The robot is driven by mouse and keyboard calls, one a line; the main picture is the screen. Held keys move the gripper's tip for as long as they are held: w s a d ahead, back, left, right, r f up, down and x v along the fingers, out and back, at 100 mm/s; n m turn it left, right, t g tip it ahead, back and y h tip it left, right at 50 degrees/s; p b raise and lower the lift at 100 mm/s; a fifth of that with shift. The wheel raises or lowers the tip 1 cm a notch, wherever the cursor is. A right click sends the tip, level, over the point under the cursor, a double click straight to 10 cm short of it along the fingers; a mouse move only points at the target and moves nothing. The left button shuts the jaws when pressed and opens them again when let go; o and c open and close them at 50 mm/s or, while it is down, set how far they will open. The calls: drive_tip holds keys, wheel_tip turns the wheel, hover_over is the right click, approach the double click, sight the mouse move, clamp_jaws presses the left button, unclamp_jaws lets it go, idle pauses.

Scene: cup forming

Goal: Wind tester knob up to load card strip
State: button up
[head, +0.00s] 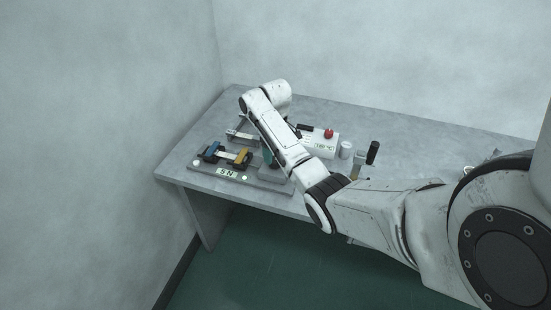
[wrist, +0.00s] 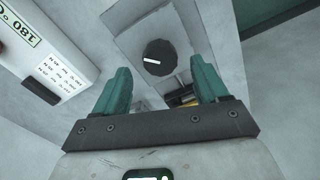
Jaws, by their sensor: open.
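In the wrist view a round black knob (wrist: 160,57) with a white pointer mark sits on a grey plate. My gripper (wrist: 162,78) is open, its two teal fingers spread to either side below the knob in the picture, not touching it. In the head view the tester (head: 226,170) stands on the table with a "5 N" label, a blue clamp (head: 211,149) and a yellow clamp (head: 243,158). A pale strip (head: 228,154) lies between the clamps. My arm hides the knob in the head view, and only a bit of a teal finger (head: 267,157) shows.
A white box (head: 320,142) with a red button (head: 328,133) stands behind my arm. It also shows in the wrist view (wrist: 45,50), left of my fingers. A white cylinder (head: 346,150) and a black-handled lever (head: 372,153) stand to the right. The table's front edge is close by.

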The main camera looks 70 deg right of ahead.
wheel_tip(320, 180, up, 6)
drive_tip(key=shift+r, duration=0.2)
idle(1.3)
drive_tip(key=n+b, duration=0.5)
drive_tip(key=b, duration=0.1)
hover_over(275, 160)
wheel_tip(275, 160, down, 6)
drive_tip(key=shift+d, duration=0.15)
drive_tip(key=shift+f+p, duration=0.35)
drive_tip(key=shift+p, duration=0.2)
drive_tip(key=shift+f, duration=1.9)
